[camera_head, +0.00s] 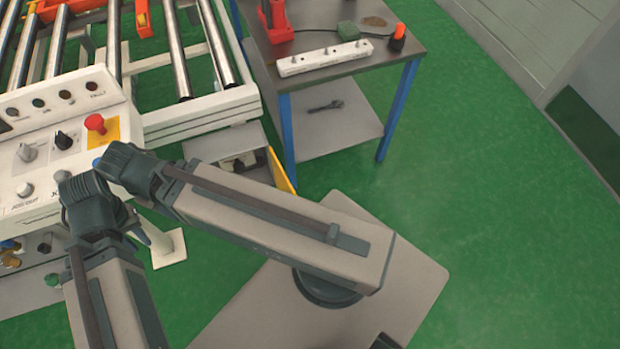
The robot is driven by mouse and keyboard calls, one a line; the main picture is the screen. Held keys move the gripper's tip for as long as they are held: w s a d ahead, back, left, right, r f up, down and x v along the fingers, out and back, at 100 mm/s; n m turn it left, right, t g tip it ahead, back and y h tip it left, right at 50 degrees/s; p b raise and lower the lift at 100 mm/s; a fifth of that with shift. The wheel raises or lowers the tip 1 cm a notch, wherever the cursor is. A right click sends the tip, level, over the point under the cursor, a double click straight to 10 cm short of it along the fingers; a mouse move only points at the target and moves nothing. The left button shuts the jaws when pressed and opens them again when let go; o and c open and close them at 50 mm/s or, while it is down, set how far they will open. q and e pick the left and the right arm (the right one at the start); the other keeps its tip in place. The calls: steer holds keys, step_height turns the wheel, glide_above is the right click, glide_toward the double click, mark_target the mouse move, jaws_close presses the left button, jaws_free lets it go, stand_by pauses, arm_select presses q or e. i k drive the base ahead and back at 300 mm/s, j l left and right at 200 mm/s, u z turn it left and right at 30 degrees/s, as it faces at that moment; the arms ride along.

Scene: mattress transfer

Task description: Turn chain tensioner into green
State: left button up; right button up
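A white control panel (40,165) is at the left, with a black selector knob (63,140), a grey selector knob (26,152) and a red mushroom button (95,123) on a yellow plate. I cannot tell which part is the chain tensioner. My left arm comes up from the bottom left in front of the panel. Its gripper (138,232) seems partly visible beside the arm, its fingers unclear. My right arm reaches left across the middle; its gripper is hidden behind the arms.
A roller conveyor (180,60) stands behind the panel. A workbench (340,75) with blue legs, a power strip (325,58) and a red tool (275,20) is at the top. A wrench (325,107) lies on its lower shelf. Green floor (500,180) is clear at the right.

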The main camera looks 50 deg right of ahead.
mark_target(239, 167)
steer(key=k+l, duration=0.1)
steer(key=l, duration=0.4)
steer(key=k+l, duration=0.1)
steer(key=l, duration=0.35)
steer(key=k+l, duration=0.1)
steer(key=l, duration=0.4)
steer(key=k+l, duration=0.15)
steer(key=l, duration=0.35)
steer(key=i+l+u, duration=0.55)
steer(key=l, duration=0.25)
steer(key=k+j+z, duration=0.4)
steer(key=j, duration=0.25)
steer(key=k+j+z, duration=0.45)
steer(key=k+j, duration=0.1)
